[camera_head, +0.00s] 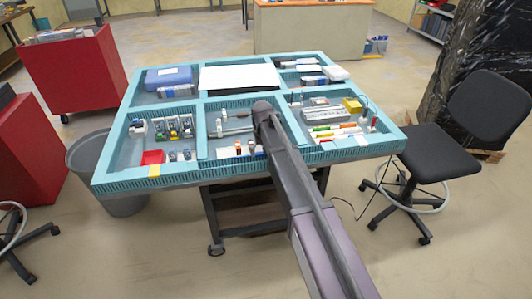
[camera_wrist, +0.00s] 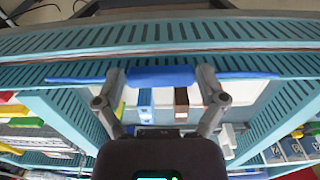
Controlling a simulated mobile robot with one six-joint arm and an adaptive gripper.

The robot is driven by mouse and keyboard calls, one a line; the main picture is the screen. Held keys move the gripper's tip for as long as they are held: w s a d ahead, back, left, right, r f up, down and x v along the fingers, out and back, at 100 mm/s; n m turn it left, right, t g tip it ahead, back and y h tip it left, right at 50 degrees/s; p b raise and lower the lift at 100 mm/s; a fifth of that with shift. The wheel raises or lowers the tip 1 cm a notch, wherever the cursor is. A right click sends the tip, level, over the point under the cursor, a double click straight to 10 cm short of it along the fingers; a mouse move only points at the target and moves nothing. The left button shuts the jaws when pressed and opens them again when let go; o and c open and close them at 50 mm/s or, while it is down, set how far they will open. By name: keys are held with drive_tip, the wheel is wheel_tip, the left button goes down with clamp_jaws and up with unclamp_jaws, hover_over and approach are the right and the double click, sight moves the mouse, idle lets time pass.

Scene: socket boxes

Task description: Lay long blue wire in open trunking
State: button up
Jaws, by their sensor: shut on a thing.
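The long blue wire (camera_wrist: 240,75) runs left to right across the wrist view, along the near slotted wall of the teal trunking (camera_wrist: 160,34). Its middle looks thicker and lies between the fingertips of my gripper (camera_wrist: 161,76), which is shut on it. In the head view the trunking (camera_head: 250,171) frames the table, and my arm hides the fingertips; the wire cannot be made out there.
Compartments inside the frame hold coloured markers (camera_head: 335,130), a yellow block (camera_head: 352,105), breakers (camera_head: 175,127), a red box (camera_head: 152,157) and a blue case (camera_head: 168,77). A white sheet (camera_head: 238,77) covers the back middle. An office chair (camera_head: 450,165) stands close to the right.

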drive_tip(key=shift+f+b, duration=1.75)
drive_tip(key=shift+f, duration=0.25)
drive_tip(key=shift+s, duration=0.2)
drive_tip(key=o, duration=0.6)
drive_tip(key=shift+s+r, duration=0.1)
wheel_tip(320, 180, up, 9)
drive_tip(key=p, duration=0.9)
